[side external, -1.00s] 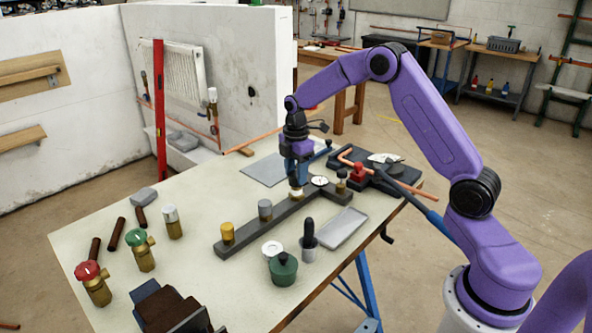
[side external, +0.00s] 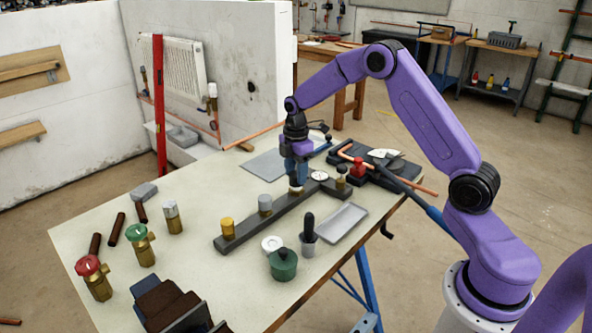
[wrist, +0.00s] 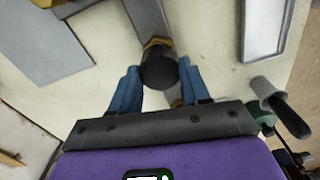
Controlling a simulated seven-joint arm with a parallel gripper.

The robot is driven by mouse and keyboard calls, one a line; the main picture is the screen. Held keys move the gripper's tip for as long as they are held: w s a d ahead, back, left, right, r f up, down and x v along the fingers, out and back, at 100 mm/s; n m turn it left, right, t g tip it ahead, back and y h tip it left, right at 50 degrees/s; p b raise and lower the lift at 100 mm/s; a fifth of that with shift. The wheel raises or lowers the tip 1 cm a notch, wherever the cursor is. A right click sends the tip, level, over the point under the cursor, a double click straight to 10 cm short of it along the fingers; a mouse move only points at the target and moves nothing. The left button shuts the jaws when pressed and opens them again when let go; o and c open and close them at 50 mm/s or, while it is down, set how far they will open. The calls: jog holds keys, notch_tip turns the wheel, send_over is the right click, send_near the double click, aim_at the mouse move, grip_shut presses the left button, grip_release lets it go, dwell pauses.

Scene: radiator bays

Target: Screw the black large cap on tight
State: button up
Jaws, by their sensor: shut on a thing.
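The black large cap (wrist: 158,68) sits between the blue fingers of my gripper (wrist: 158,76) in the wrist view. A brass fitting (wrist: 157,43) shows right beside the cap, at the dark grey bar (wrist: 150,14). In the side external view my gripper (side external: 297,174) points down over the same bar (side external: 252,227), and its fingers hide the cap. The brass fitting (side external: 295,190) shows just below the fingertips. My gripper is shut on the cap. I cannot tell how far the cap is threaded on.
A grey tray (side external: 342,222), a green container (side external: 283,265) and a black-handled tool in a cup (side external: 308,240) stand nearer. Valves stand at left.

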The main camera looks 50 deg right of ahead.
jog(key=o, duration=1.1)
jog(key=shift+o, duration=0.2)
notch_tip(320, 180, up, 17)
jog(key=shift+r, duration=0.2)
